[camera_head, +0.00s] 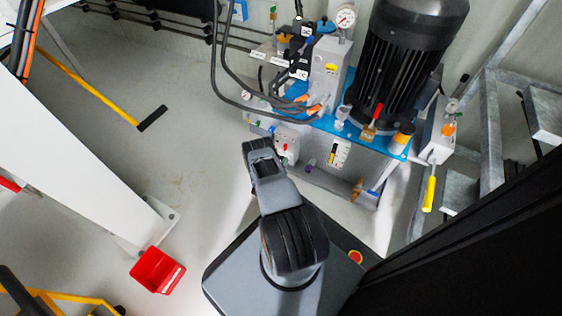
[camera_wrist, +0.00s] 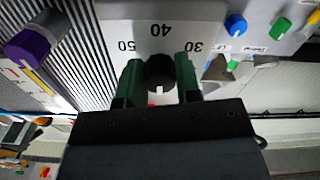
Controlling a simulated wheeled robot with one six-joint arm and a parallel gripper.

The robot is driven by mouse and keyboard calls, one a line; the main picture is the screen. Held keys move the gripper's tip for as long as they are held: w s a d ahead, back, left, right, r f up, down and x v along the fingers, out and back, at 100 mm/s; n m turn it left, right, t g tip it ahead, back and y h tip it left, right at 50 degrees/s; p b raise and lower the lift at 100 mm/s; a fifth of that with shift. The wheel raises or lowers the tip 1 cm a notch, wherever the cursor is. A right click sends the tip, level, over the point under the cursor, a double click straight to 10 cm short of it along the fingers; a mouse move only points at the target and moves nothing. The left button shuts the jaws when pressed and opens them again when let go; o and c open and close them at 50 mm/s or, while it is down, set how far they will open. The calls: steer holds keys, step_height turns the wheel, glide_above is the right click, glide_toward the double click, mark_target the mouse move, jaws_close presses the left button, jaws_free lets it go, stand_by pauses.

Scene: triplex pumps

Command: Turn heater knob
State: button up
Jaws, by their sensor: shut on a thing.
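The heater knob (camera_wrist: 160,72) is a round black knob with a white pointer mark, in the wrist view. It sits on a grey dial plate (camera_wrist: 158,30) printed with 30, 40 and 50. My gripper (camera_wrist: 160,78) has one dark green finger on each side of the knob and is shut on it. In the head view my arm reaches toward the lower front of the pump unit (camera_head: 325,112), and the knob and fingertips cannot be made out there.
A purple knob (camera_wrist: 30,46) is to the left in the wrist view. A blue knob (camera_wrist: 236,25) and a green knob (camera_wrist: 280,28) are to the right. In the head view, a large black motor (camera_head: 400,60) stands on the unit and a red bin (camera_head: 157,270) is on the floor.

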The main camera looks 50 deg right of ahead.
steer(key=shift+n, duration=0.3)
steer(key=n, duration=0.5)
steer(key=shift+n, duration=0.4)
steer(key=n, duration=0.5)
steer(key=shift+f+n, duration=0.1)
steer(key=shift+n, duration=0.2)
steer(key=o, duration=0.9)
steer(key=shift+a, duration=0.1)
